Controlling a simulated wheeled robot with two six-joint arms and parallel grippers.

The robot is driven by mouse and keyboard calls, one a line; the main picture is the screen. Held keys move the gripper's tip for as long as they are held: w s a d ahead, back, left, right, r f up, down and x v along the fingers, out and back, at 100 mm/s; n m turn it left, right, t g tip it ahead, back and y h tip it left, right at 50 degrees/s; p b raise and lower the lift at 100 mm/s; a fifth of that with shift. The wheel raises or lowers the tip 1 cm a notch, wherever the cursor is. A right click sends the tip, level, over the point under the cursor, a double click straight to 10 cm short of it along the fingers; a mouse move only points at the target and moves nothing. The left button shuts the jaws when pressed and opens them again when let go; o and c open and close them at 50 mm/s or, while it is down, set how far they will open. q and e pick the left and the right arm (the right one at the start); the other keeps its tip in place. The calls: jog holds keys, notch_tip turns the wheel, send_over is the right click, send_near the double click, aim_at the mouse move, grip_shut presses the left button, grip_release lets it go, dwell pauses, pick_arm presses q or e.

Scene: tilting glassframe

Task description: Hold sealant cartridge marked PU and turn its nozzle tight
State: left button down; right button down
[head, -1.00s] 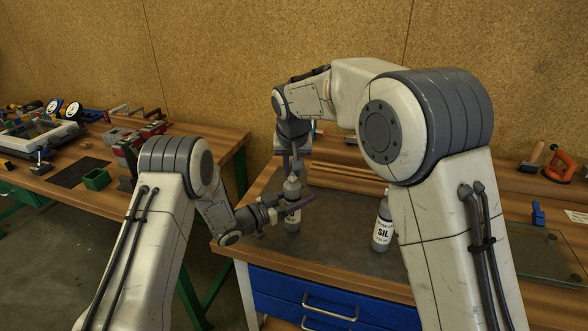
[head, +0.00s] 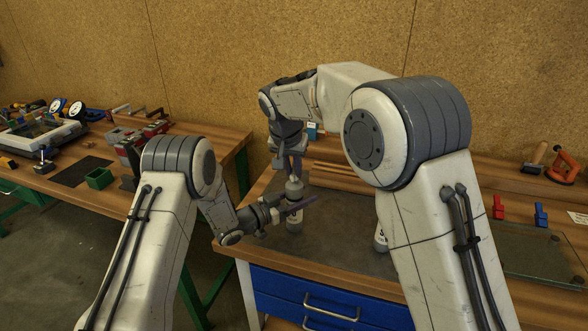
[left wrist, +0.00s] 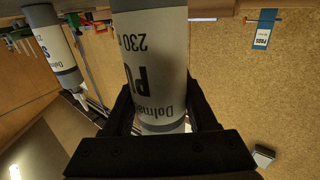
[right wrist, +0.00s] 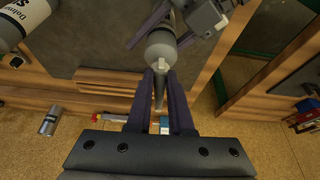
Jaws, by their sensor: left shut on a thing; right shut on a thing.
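The PU cartridge (head: 294,188) stands upright over the dark mat on the bench. Its PU label (left wrist: 150,70) shows upside down in the left wrist view. My left gripper (head: 298,208) is shut around the cartridge's body from the left. My right gripper (head: 296,170) comes down from above and is shut on the nozzle (right wrist: 159,92) at the cartridge's top. The right wrist view shows the grey nozzle between the two fingers and the cartridge shoulder (right wrist: 160,48) beyond. Whether the nozzle is seated fully cannot be seen.
The SIL cartridge (head: 380,241) stands to the right, mostly hidden behind my right arm. Red (head: 498,207) and blue (head: 541,214) clamps sit by a glass plate (head: 545,258) at the right. A second bench with a green bin (head: 98,178) is at the left.

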jog(key=c, duration=0.8)
grip_release()
jog(key=shift+r, duration=0.1)
jog(key=v, duration=1.1)
jog(key=shift+r, duration=0.4)
jog(key=shift+s, duration=0.15)
pick_arm(q)
jog(key=shift+c, duration=0.6)
grip_release()
